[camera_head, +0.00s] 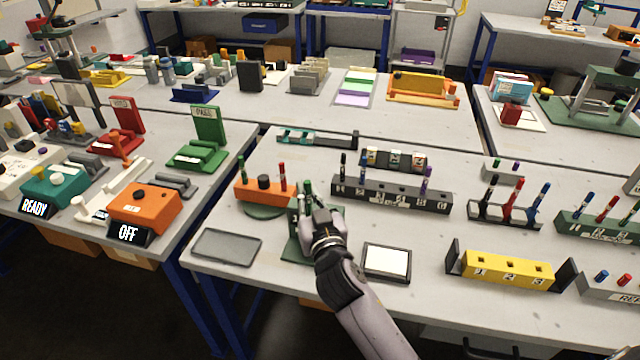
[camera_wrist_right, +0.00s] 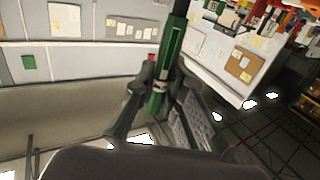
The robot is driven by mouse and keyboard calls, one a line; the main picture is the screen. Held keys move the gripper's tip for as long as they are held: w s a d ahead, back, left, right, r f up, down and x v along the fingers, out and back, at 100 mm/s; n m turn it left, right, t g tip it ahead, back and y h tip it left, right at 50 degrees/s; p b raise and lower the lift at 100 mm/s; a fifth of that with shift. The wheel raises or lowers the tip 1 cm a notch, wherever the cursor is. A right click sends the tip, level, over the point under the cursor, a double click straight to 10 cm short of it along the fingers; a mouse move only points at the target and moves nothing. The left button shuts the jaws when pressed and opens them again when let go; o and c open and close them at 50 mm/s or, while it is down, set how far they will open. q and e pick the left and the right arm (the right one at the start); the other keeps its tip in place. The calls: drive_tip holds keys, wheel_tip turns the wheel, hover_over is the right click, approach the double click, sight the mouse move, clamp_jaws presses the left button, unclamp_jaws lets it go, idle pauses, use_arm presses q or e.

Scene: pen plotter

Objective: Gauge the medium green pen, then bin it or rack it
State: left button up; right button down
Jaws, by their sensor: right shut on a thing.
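My right gripper (camera_head: 318,212) is shut on a green pen (camera_wrist_right: 160,88) with a dark upper part. In the right wrist view the pen stands roughly upright between the two fingers (camera_wrist_right: 158,100); in the head view its top (camera_head: 307,186) shows just above the gripper. A green fixture (camera_head: 294,248) stands behind and below the gripper, partly hidden by it. I cannot tell whether the pen touches the fixture. A dark grey numbered rack (camera_head: 400,198) with a few pens stands to the right of the gripper. My left gripper is not in view.
An orange block with pens (camera_head: 252,196) stands left of the gripper. A grey tray (camera_head: 227,246) and a white-topped pad (camera_head: 387,261) lie near the front edge. A yellow numbered rack (camera_head: 508,268) and a wire pen stand (camera_head: 505,213) are to the right.

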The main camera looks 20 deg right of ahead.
sight(309, 214)
drive_tip(key=shift+a, duration=0.1)
drive_tip(key=shift+s, duration=0.1)
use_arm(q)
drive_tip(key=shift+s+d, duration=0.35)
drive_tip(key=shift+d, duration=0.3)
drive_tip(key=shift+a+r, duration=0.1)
use_arm(e)
drive_tip(key=shift+f+b, duration=0.8)
drive_tip(key=shift+f, duration=0.15)
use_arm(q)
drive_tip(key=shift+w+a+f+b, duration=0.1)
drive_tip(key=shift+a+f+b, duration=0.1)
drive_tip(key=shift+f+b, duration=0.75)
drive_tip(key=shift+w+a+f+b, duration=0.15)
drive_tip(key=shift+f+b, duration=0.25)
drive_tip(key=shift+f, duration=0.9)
use_arm(e)
drive_tip(key=shift+f, duration=1.65)
